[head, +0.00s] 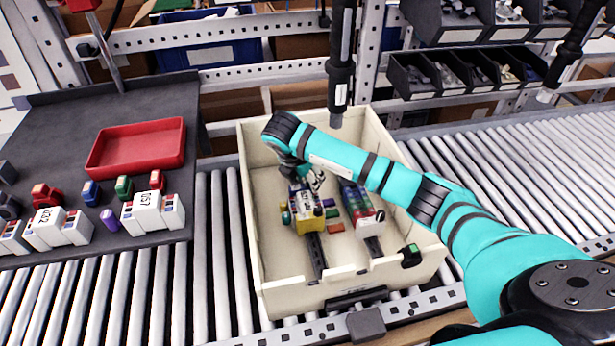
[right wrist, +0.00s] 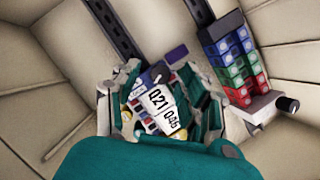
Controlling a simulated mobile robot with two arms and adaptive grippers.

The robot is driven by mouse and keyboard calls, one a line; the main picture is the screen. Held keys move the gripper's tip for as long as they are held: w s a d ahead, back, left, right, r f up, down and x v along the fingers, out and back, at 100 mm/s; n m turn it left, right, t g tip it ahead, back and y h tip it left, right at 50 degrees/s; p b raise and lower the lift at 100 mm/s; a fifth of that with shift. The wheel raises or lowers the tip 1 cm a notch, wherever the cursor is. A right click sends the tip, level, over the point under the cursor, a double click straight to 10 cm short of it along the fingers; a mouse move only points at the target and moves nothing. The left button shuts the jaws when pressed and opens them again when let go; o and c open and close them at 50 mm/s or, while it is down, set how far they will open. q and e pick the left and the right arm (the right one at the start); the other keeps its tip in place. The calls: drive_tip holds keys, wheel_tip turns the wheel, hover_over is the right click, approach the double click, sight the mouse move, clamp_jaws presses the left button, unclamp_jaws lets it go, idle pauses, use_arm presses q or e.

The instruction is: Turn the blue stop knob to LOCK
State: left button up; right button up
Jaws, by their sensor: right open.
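A cream crate (head: 255,255) stands on the rollers. In it is a yellow-and-white device (head: 305,224) on a dark rail; white labels reading 021 and 046 show on it in the right wrist view (right wrist: 160,103). My right gripper (head: 306,182) reaches down into the crate. Its fingers are open on both sides of this device; I cannot tell whether they touch it. Small blue parts show on the device, partly hidden by the fingers. My left gripper is not in view.
A block stack in blue, red and green (right wrist: 234,66) stands on a second rail beside the device. A black tool (head: 340,75) hangs above the crate's back edge. A dark table (head: 60,120) with a red tray (head: 135,160) is at left. The rollers at right are clear.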

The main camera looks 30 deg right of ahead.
drive_tip(key=shift+f, duration=0.3)
clamp_jaws()
drive_tip(key=n+b, duration=0.2)
drive_tip(key=n+t+b, duration=0.1)
drive_tip(key=shift+d+f+y, duration=0.2)
drive_tip(key=shift+f+y, duration=0.05)
drive_tip(key=shift+y, duration=0.05)
drive_tip(key=shift+r+n+t+b, duration=0.2)
drive_tip(key=shift+n+t+b, duration=0.15)
drive_tip(key=shift+n, duration=0.45)
drive_tip(key=shift+a+r+y, duration=0.1)
drive_tip(key=shift+r+y, duration=0.05)
drive_tip(key=shift+y, duration=0.15)
unclamp_jaws()
